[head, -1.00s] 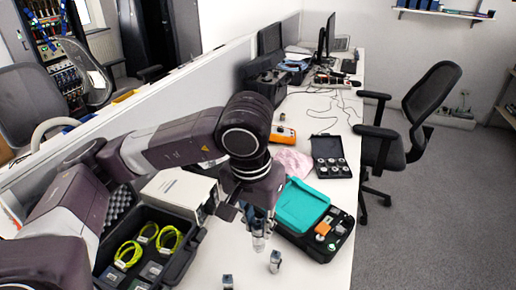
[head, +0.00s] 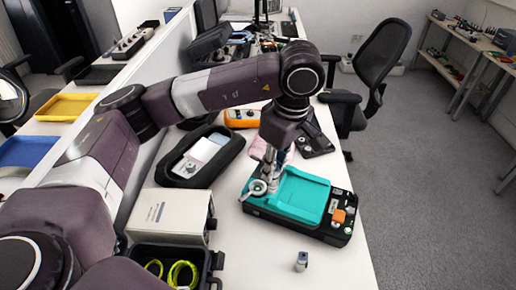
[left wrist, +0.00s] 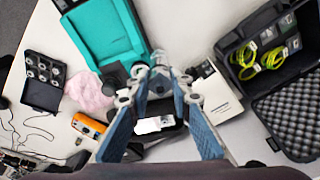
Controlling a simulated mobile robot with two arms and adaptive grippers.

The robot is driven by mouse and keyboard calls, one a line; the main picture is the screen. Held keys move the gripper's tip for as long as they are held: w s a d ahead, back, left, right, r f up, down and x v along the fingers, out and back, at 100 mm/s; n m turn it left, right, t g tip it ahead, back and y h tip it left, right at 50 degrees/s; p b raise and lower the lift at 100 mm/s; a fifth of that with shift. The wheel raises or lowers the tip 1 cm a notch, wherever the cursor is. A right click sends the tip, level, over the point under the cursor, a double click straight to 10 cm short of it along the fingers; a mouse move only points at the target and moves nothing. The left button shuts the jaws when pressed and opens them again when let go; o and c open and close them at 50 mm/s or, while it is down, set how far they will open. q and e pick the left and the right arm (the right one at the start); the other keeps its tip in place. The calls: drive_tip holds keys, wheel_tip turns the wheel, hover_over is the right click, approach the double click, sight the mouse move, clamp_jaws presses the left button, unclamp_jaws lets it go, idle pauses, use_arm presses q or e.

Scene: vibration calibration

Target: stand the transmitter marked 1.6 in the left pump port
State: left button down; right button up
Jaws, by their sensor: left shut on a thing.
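My left gripper (head: 268,178) points down at the left edge of a teal-topped black device (head: 338,232). It is shut on a small silvery thing (left wrist: 160,62), which is blurred in the left wrist view; I cannot read a mark or confirm that it is the 1.6 transmitter. Its lower end is hard to separate from the fingers, so I cannot tell whether it touches anything. Another small metal transmitter (head: 301,262) stands upright on the bare table in front of the teal device. I cannot clearly make out the pump ports. My right gripper is not in view.
A cream box (head: 170,216) and an open black case with yellow coils (head: 218,264) stand left. Behind are a black case holding a white meter (head: 182,179), an orange meter (head: 243,118) and a pink cloth (left wrist: 88,90). The table's front right is clear.

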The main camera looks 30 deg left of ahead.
use_arm(q)
drive_tip(key=w+a+f+n+g+h+p, duration=0.1)
drive_tip(key=w+a+f+n+h+p, duration=0.2)
drive_tip(key=n, duration=1.4)
drive_tip(key=w+a+f+n+p, duration=0.1)
drive_tip(key=w+a+n+p, duration=0.35)
drive_tip(key=n, duration=1.15)
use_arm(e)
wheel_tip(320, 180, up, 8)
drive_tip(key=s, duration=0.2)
use_arm(q)
drive_tip(key=shift+w+a+f+n+t+h+b, duration=0.1)
drive_tip(key=shift+a+f+n+t+b, duration=0.1)
drive_tip(key=shift+f+n+b, duration=0.85)
drive_tip(key=shift+w+a+f+n+t+h+b, duration=0.15)
drive_tip(key=shift+f+n+b, duration=0.4)
drive_tip(key=shift+f+n, duration=1.05)
drive_tip(key=shift+w+a+f+n+t+h+b, duration=0.15)
drive_tip(key=shift+f+n+b, duration=0.6)
drive_tip(key=shift+f, duration=1.15)
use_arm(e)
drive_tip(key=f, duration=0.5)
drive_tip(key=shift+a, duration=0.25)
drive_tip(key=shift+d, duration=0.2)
